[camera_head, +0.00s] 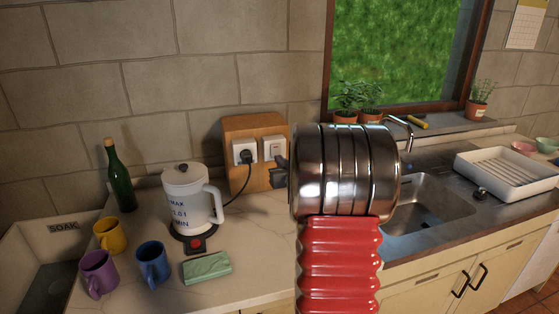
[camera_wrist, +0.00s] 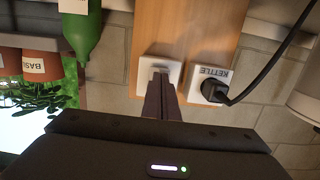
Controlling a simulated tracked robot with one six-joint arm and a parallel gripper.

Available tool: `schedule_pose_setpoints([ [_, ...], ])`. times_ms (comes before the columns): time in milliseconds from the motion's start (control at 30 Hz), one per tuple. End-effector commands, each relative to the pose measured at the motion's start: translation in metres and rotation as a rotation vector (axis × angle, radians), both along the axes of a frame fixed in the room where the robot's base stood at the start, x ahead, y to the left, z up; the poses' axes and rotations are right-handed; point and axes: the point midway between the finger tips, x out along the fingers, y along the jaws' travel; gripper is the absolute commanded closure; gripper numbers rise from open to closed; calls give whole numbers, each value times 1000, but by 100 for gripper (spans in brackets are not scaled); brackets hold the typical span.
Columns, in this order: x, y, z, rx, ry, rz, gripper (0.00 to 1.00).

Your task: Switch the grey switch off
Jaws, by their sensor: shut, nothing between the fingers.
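The grey switch (camera_wrist: 160,70) sits on a white wall plate on the wooden block (camera_head: 236,128). The plate (camera_head: 274,147) also shows in the head view, to the right of the plate with the black plug. My gripper (camera_wrist: 162,84) is shut and empty, its dark fingertips just in front of the grey switch's plate. The fingers cover the plate's lower part in the wrist view, and I cannot tell whether they touch it. In the head view my gripper (camera_head: 280,174) shows as a dark shape below the plate, partly behind my arm. The switch's position is not clear.
The neighbouring plate labelled KETTLE (camera_wrist: 210,82) holds a black plug with a cord. The white kettle (camera_head: 188,197) stands on the worktop to the left. A green bottle (camera_wrist: 82,30) and potted plants are near my gripper's side. The sink (camera_head: 425,205) lies right.

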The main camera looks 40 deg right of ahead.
Motion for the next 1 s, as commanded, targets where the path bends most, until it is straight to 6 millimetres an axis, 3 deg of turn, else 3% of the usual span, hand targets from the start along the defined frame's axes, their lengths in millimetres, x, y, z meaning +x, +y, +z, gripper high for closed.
schedule_pose_setpoints([
  [233,14,-9,-3,0,1,-1,100],
  [1000,17,-10,-4,-1,-1,-2,100],
])
